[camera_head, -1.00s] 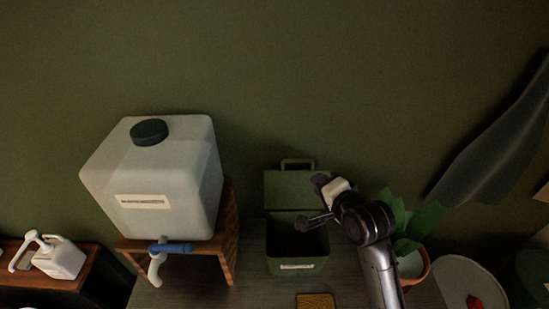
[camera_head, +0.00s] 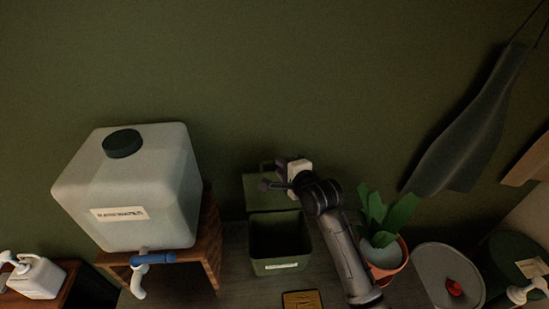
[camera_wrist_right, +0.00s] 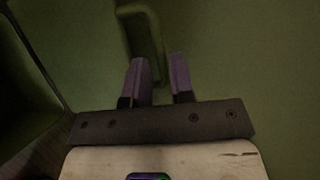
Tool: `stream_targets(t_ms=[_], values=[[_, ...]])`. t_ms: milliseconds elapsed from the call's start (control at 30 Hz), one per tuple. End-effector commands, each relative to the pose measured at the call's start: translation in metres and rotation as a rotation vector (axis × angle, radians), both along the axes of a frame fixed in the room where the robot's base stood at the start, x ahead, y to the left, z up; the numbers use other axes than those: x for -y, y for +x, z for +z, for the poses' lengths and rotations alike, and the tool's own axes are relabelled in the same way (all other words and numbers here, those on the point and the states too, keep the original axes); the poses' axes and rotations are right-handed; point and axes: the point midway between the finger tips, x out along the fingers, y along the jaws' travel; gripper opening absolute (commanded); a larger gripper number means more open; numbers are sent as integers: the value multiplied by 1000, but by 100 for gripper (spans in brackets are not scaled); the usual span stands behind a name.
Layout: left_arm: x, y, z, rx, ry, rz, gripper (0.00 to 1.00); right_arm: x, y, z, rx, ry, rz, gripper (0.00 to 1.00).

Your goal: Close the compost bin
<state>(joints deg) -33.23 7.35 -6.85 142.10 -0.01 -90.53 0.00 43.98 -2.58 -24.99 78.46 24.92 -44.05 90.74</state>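The compost bin (camera_head: 281,264) is a dark green box with a pale label on its front, and its inside looks dark. Its lid (camera_head: 262,198) stands upright at the back, open, with a loop handle on the top edge. My right gripper (camera_head: 268,177) is at the upper part of the lid, by the handle, and hides part of it. In the right wrist view, the two fingers of the gripper (camera_wrist_right: 160,80) are apart, and the green handle (camera_wrist_right: 143,32) shows just beyond them, near the gap. I cannot tell whether they touch it. My left gripper is out of view.
A large water container (camera_head: 145,195) with a blue tap stands on a wooden stand left of the bin. A potted plant (camera_head: 384,253) is close to the right of my right arm. A small brown square (camera_head: 301,300) lies in front of the bin.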

Motion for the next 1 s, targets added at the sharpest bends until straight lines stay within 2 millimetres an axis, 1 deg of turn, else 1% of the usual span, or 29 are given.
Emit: stream_targets(t_ms=[33, 200, 400, 633, 1000], values=[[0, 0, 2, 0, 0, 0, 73, -5, 6, -1, -2, -1, 1, 22], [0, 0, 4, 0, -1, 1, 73, -15, 23, -6, -1, -1, 0, 22], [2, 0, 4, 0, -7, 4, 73, -25, 35, -11, -2, -1, 2, 22], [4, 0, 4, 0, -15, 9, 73, -28, 42, -13, 1, -1, 0, 22], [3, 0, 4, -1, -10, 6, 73, -29, 43, -14, 0, 0, 0, 22]])
